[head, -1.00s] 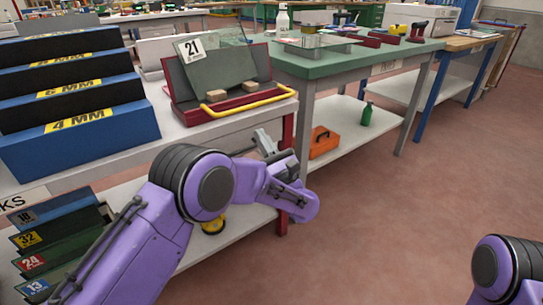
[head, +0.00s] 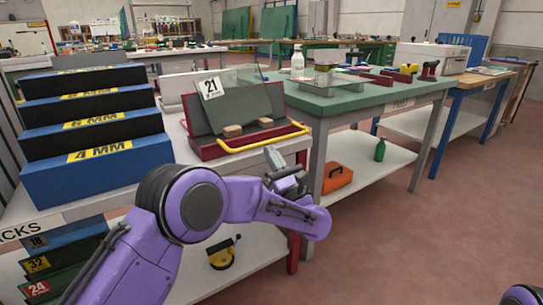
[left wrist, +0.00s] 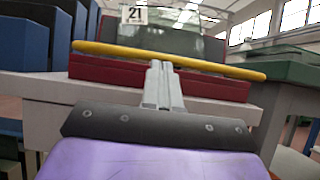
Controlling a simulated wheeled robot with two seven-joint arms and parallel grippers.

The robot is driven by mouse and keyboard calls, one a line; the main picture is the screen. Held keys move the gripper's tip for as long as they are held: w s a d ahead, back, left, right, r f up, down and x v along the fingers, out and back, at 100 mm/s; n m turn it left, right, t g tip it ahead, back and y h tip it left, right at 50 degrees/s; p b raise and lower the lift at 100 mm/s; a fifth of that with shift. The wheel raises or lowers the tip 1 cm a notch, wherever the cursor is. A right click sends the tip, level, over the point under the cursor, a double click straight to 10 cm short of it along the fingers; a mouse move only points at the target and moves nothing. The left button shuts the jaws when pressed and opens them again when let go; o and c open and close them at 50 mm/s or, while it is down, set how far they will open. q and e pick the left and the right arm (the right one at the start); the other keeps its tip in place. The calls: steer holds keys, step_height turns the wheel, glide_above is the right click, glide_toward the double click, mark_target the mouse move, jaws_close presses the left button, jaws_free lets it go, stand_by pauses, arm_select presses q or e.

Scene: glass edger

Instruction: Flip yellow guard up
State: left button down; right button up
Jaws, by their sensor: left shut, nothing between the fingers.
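The yellow guard (head: 264,138) is a bent bar along the front of a dark red glass edger (head: 205,151). It lies low, across the front of the machine. In the left wrist view the guard (left wrist: 165,60) runs across the picture just beyond the fingertips. My left gripper (head: 272,153) is shut and empty, in front of and a little below the guard's middle right. In the left wrist view the fingers (left wrist: 157,68) overlap the bar's lower edge; I cannot tell whether they touch it. My right gripper is out of view; only a bit of purple arm shows.
A blue stepped rack (head: 95,168) marked 4 MM stands left of the edger on the white bench. A green-topped table (head: 370,95) stands to the right. An orange toolbox (head: 337,178) and a green bottle (head: 380,150) sit on its lower shelf. The floor at right is clear.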

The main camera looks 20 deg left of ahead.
arm_select(q)
steer(key=shift+r+p, duration=0.35)
steer(key=shift+r, duration=0.05)
steer(key=shift+s+r+g+h+p, duration=0.1)
steer(key=shift+r+g+h+p, duration=0.35)
steer(key=shift+r+p, duration=0.3)
steer(key=w+a+r+g+h+p, duration=0.2)
steer(key=a+r+g+h+p, duration=0.1)
steer(key=p, duration=0.7)
steer(key=w+a+r+g+h+p, duration=0.3)
steer(key=r+g+h+p, duration=0.3)
steer(key=r+h+p, duration=0.2)
steer(key=shift+w+a+r+h+p, duration=0.3)
steer(key=shift+a+h+p, duration=0.3)
steer(key=shift+p, duration=0.35)
steer(key=shift+d, duration=0.15)
